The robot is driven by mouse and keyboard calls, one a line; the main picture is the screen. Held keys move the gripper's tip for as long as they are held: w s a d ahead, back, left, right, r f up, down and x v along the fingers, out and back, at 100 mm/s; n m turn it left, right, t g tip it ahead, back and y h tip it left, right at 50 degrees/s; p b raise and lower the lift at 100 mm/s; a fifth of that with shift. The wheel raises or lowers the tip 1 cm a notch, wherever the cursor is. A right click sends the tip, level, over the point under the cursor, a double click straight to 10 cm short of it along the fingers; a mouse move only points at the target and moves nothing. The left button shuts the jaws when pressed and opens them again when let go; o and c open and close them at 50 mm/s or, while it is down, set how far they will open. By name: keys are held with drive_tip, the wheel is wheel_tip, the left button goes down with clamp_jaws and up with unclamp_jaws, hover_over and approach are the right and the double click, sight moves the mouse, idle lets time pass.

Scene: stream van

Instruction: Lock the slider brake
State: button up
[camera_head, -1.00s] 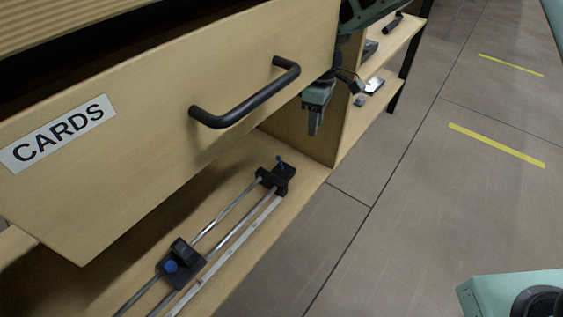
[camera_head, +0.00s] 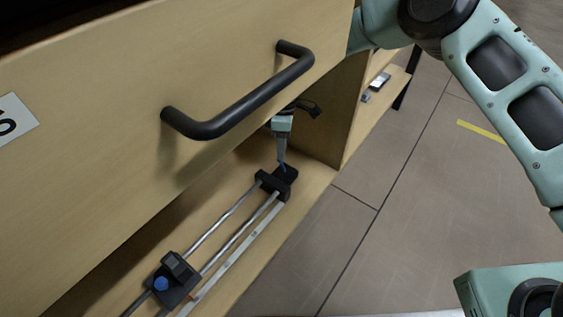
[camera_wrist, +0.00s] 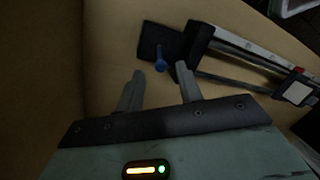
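The slider, with two metal rails, lies on the shelf below the CARDS drawer. Its far end block (camera_head: 277,186) is black and carries a small blue lever (camera_head: 283,168). In the wrist view the blue lever (camera_wrist: 160,64) stands up beside the black block (camera_wrist: 158,40). The black carriage (camera_head: 174,279) with a blue knob (camera_head: 161,284) sits near the other end of the rails. My gripper (camera_head: 281,155) points down just above the end block. In the wrist view my gripper (camera_wrist: 159,69) is open, with the lever showing between its fingertips. I cannot tell whether they touch it.
The drawer front with its black handle (camera_head: 240,98) overhangs the shelf, close to my arm. An upright wooden panel (camera_head: 347,115) stands right of the end block. A side shelf (camera_head: 390,88) holds small items. The floor to the right is open.

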sight(282, 165)
drive_tip(key=shift+b+x, duration=0.7)
drive_tip(key=shift+x, duration=1.6)
clamp_jaws()
